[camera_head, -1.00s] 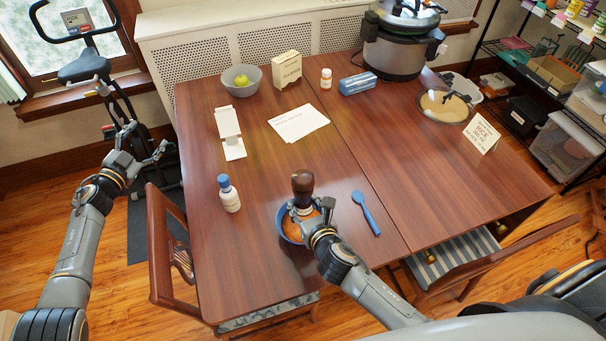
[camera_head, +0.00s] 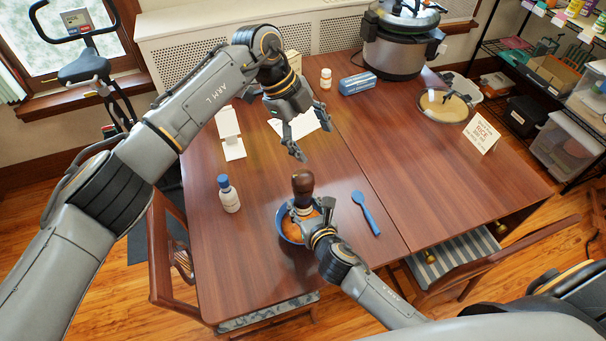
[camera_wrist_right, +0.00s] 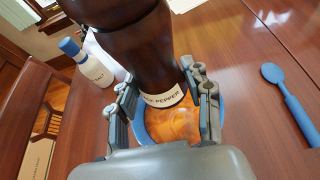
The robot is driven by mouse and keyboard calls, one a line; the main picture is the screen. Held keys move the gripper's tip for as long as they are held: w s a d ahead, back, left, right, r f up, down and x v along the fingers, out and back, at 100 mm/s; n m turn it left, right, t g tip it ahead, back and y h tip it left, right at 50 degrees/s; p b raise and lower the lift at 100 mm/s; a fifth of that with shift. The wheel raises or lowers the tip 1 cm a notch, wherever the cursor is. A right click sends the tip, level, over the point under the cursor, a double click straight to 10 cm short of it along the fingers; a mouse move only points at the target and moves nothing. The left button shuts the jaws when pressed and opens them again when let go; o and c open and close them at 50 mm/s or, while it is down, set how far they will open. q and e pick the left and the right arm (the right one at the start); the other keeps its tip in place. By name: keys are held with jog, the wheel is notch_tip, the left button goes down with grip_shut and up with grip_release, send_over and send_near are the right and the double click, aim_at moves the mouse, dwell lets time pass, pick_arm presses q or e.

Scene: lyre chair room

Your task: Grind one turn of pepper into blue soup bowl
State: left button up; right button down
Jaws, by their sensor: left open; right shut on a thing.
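A dark brown pepper mill (camera_head: 303,184) stands upright over the blue soup bowl (camera_head: 283,228), which holds orange soup. My right gripper (camera_head: 303,211) is shut on the mill's lower part. In the right wrist view the mill (camera_wrist_right: 140,45) has a white label reading "pepper", and the orange soup and blue bowl rim (camera_wrist_right: 139,128) show below and behind it. My right gripper's fingers (camera_wrist_right: 163,102) are on both sides of the mill. My left gripper (camera_head: 311,138) is open and empty, pointing down above and beyond the mill, apart from it.
A blue-capped salt bottle (camera_head: 229,195) stands left of the bowl, and a blue spoon (camera_head: 366,213) lies to its right. The table's right half is mostly clear.

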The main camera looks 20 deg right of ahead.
aim_at(302, 175)
pick_arm(q)
jog(key=f+y, duration=0.1)
jog(key=f, duration=0.2)
jog(key=a+f+t+y, duration=0.1)
jog(key=f+y, duration=0.1)
jog(key=f, duration=0.2)
jog(key=s+a+f+t+y, duration=0.1)
jog(key=f, duration=0.2)
jog(key=shift+a+f+y, duration=0.15)
jog(key=shift+f+y, duration=0.15)
jog(key=shift+f, duration=0.1)
jog(key=shift+c, duration=0.4)
jog(key=c, duration=1.1)
